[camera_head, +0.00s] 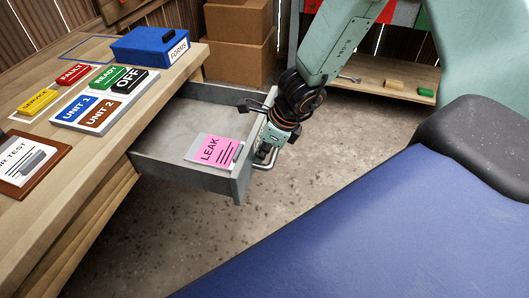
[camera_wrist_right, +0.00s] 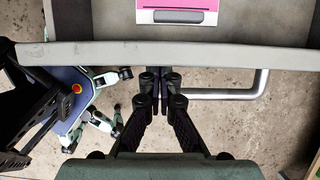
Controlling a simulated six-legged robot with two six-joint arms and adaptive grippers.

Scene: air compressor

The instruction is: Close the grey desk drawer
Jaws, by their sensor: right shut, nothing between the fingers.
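The grey desk drawer (camera_head: 190,172) stands pulled out from the wooden desk in the head view. Its front panel (camera_wrist_right: 210,55) crosses the upper part of the right wrist view. A metal bar handle (camera_head: 268,161) sticks out from the front and also shows in the wrist view (camera_wrist_right: 225,95). My right gripper (camera_wrist_right: 160,76) is shut and empty, its fingertips at the outer face of the front, left of most of the handle. I cannot tell if they touch. In the head view my right wrist hides part of the front. My left gripper cannot be made out.
A pink LEAK card (camera_head: 216,150) lies in the drawer. The desk top (camera_head: 100,145) holds a blue FORMS box (camera_head: 150,46), coloured label blocks (camera_head: 103,97) and a framed sign (camera_head: 30,160). Cardboard boxes (camera_head: 238,40) stand behind. The floor (camera_head: 330,150) before the drawer is clear.

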